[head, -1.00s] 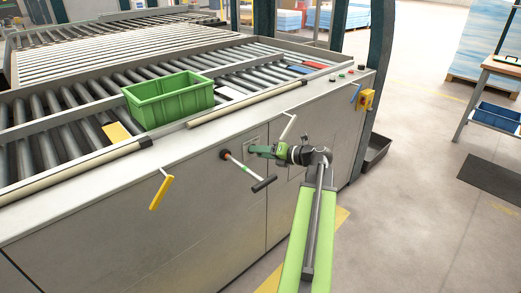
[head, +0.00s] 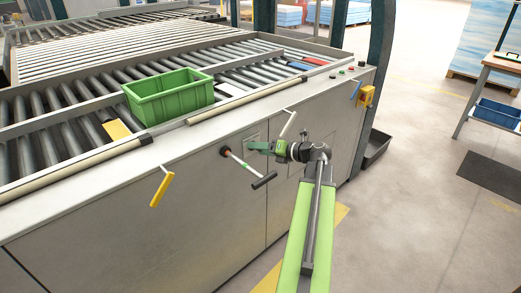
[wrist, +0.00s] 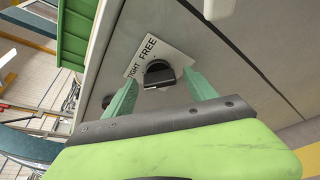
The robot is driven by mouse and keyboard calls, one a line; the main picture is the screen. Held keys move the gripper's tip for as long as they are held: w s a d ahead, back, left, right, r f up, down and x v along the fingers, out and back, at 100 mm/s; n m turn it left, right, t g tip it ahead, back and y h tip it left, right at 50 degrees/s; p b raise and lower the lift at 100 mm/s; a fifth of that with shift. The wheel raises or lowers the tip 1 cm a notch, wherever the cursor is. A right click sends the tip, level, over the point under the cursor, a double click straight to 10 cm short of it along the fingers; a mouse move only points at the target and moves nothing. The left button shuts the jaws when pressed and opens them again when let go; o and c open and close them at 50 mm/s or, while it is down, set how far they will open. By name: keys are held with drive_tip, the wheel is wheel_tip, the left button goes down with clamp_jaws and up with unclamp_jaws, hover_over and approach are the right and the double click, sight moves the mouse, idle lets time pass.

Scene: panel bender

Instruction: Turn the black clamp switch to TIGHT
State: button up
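The black clamp switch (wrist: 159,77) sits on the grey machine panel in the wrist view. I cannot tell for sure which word the switch points to. My gripper (wrist: 161,84) is open, with one green finger on each side of the switch and a gap visible to both. In the head view my gripper (head: 259,147) is at the machine's front panel and hides the switch.
A T-shaped crank (head: 249,170) sticks out just left of my gripper, and a white lever (head: 288,123) stands above it. A yellow handle (head: 161,187) hangs further left. A green crate (head: 168,97) rests on the rollers.

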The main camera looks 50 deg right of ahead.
drive_tip(key=p+v, duration=0.4)
drive_tip(key=v, duration=1.3)
drive_tip(key=shift+s+p, duration=0.25)
drive_tip(key=shift+p, duration=0.15)
drive_tip(key=shift+d, duration=0.1)
